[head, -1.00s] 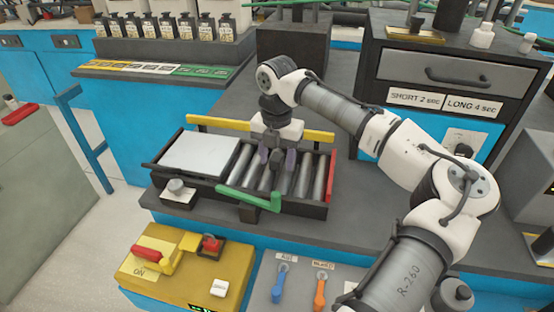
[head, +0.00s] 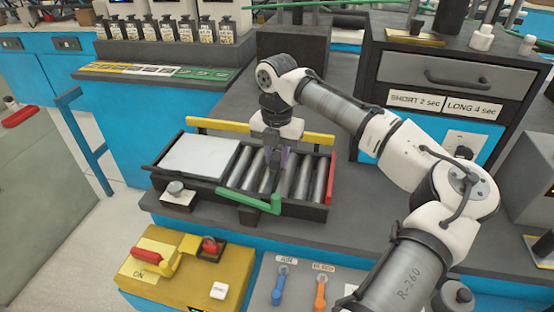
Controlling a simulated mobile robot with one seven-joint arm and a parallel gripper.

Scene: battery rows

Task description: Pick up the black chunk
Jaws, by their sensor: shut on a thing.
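My gripper (head: 274,168) points down over the metal rollers of the tray-like conveyor (head: 311,212). Its fingers are close together, seen nearly edge-on. They are shut on the black chunk (head: 267,182), a small dark shape low between the fingertips, just at roller height. The chunk is mostly hidden by the fingers, and I cannot tell whether it still touches the rollers.
A pale flat plate (head: 198,157) fills the conveyor's left part. A green bar (head: 250,199) crosses its front edge, and a yellow bar (head: 225,124) runs behind. A drawer cabinet (head: 455,80) stands at right. A yellow switch box (head: 185,275) is in front.

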